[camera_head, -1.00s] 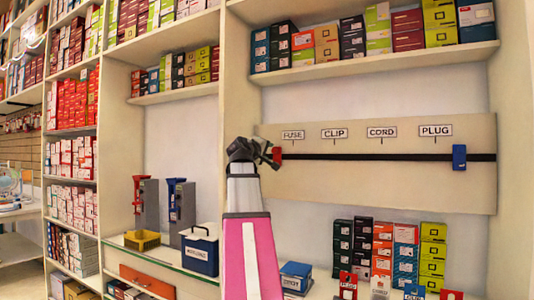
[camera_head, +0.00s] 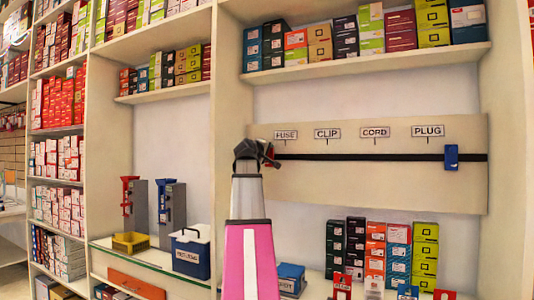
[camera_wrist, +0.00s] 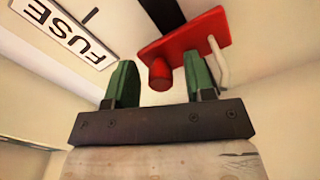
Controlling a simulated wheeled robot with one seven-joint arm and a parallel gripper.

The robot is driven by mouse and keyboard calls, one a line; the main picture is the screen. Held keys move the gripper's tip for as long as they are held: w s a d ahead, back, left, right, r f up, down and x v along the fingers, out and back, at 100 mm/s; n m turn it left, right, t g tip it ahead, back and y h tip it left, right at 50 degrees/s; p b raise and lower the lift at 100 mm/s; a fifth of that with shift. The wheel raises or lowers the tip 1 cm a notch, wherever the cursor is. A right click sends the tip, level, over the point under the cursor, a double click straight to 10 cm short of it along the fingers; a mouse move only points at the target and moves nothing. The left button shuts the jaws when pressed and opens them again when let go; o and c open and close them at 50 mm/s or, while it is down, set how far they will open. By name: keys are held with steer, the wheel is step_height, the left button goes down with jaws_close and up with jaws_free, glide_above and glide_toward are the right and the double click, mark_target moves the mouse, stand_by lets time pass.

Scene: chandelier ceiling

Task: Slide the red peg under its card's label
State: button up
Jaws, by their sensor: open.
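The red peg (camera_wrist: 188,40) sits at the left end of the black rail. In the wrist view its round red knob (camera_wrist: 160,75) lies between the two green fingers of my gripper (camera_wrist: 159,80), which is open with gaps visible on both sides. In the head view my gripper (camera_head: 268,152) covers most of the peg. The FUSE label (camera_head: 285,135) is just above, and it shows upside down in the wrist view (camera_wrist: 62,30). The CLIP (camera_head: 327,133), CORD (camera_head: 375,132) and PLUG (camera_head: 427,131) labels follow to the right. Small cards, including a red one (camera_head: 342,284), stand below with unreadable text.
The black rail (camera_head: 350,157) runs across the beige board (camera_head: 360,185). A blue peg (camera_head: 451,157) sits on it under and right of PLUG. Between the pegs the rail is clear. Stacked boxes (camera_head: 398,260) and a blue box (camera_head: 290,278) stand below.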

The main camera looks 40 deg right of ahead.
steer(key=shift+d, duration=0.15)
steer(key=shift+c, duration=0.3)
jaws_close()
steer(key=shift+s+d, duration=0.55)
steer(key=shift+s, duration=0.5)
steer(key=shift+s+d, duration=0.5)
steer(key=shift+s, duration=0.5)
steer(key=shift+s+d, duration=0.55)
steer(key=shift+s, duration=0.5)
steer(key=shift+o, duration=0.3)
jaws_free()
steer(key=v, duration=1)
steer(key=shift+s+a, duration=0.15)
steer(key=shift+a, duration=0.2)
